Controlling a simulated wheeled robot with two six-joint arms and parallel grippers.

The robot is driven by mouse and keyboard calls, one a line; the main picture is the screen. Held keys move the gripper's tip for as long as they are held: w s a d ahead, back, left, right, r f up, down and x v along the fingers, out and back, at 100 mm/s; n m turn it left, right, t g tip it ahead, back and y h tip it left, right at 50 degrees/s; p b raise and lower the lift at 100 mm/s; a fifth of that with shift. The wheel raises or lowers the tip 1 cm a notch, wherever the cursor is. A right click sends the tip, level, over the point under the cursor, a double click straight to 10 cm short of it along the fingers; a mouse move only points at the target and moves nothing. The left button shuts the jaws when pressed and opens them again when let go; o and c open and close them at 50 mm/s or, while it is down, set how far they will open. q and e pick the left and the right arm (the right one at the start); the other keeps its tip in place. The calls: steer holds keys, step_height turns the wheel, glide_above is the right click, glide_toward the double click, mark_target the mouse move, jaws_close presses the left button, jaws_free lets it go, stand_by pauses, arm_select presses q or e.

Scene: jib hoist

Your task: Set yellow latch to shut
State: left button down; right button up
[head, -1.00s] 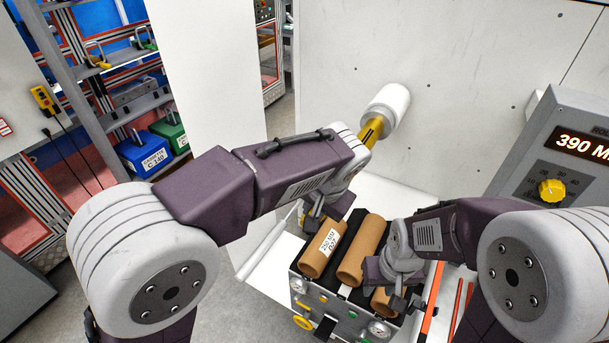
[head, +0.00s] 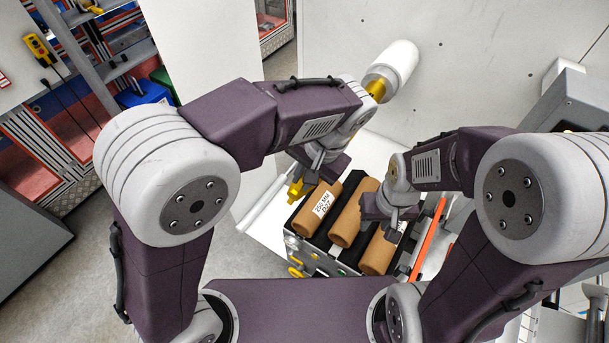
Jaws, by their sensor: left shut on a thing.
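A yellow latch piece (head: 297,188) shows at the left rear corner of the dark case (head: 318,262). My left gripper (head: 303,174) is over that corner and is shut on the yellow piece, whose lower part sticks out below the fingers. Whether the piece touches the case is hard to tell. My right gripper (head: 386,224) is low over the right part of the case, beside a brown cylinder (head: 378,252). Its fingertips are small and partly hidden, so I cannot tell whether it is open.
The case holds brown cylinders, one with a white label (head: 323,203). A second yellow part (head: 296,271) is on the case's front. An orange-red strip (head: 428,238) lies to the right. A white wall (head: 470,60) stands behind, and shelving (head: 105,60) is at far left.

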arm_select(q)
steer(key=c, duration=1.4)
jaws_free()
steer(key=shift+f, duration=0.15)
steer(key=shift+w, duration=0.1)
steer(key=v, duration=0.9)
steer(key=shift+b, duration=0.4)
